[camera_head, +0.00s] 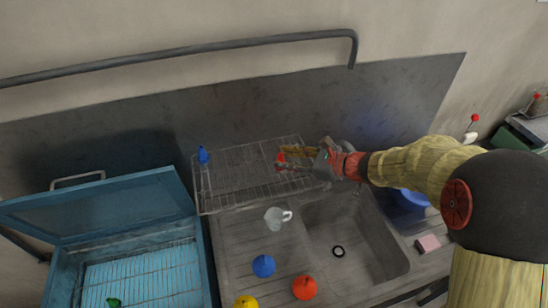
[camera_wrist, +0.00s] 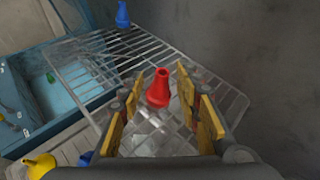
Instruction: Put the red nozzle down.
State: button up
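The red nozzle (camera_head: 280,158) is at the wire rack (camera_head: 225,191), near the rack's middle. In the wrist view the red nozzle (camera_wrist: 158,90) looks upright, with its narrow end up and bars of the rack (camera_wrist: 232,98) around it. My gripper (camera_head: 291,159) is over the rack. In the wrist view its yellow-padded fingers (camera_wrist: 158,80) are spread on either side of the nozzle, with a visible gap on both sides. The nozzle's base seems to be on the rack, but the contact is not clear.
A blue nozzle (camera_head: 203,155) stands at the rack's left end. The sink (camera_head: 350,235) is right; an open blue box (camera_head: 205,262) is left.

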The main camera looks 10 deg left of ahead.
jog(key=shift+v, duration=2.4)
jog(key=s+d+r+n+g+h, duration=0.1)
jog(key=s+d+r+n+h, duration=0.15)
jog(key=s+n, duration=0.4)
jog(key=s+d+r+n+g+h, duration=0.2)
jog(key=s+r+n, duration=0.15)
jog(key=s, duration=0.55)
jog(key=s+d+r+n+t+h, duration=0.2)
jog(key=s+d+n+h, duration=0.6)
jog(key=d, duration=0.8)
jog(key=s+n+t, duration=0.1)
jog(key=s+n, duration=0.1)
jog(key=s, duration=0.2)
jog(key=shift+s+d+n, duration=0.3)
jog(key=shift+s+d, duration=0.1)
jog(key=shift+s, duration=0.1)
